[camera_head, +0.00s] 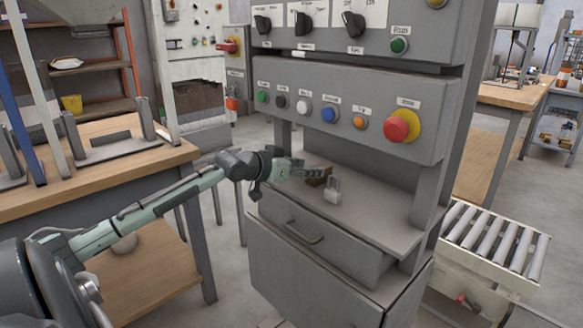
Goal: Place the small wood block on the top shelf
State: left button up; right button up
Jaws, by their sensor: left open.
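A small brown wood block (319,177) sits on the grey ledge (377,210) of the control cabinet, below the button panel. My left gripper (298,168) reaches in from the left over the ledge. It is open, with its fingertips just left of the block and close to it. I cannot tell whether they touch it. The gripper hides part of the block's left side. An orange-framed shelf unit (95,67) stands at the back left. Its upper part is cut off by the picture edge. My right gripper is not in view.
The button panel (350,108) overhangs the ledge, and a drawer (318,236) lies below. A wooden workbench (120,180) is at left, a roller conveyor (490,240) at right.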

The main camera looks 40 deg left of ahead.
pick_arm(q)
jog(key=v, duration=0.6)
jog(key=shift+s, duration=0.3)
jog(key=shift+r, duration=0.1)
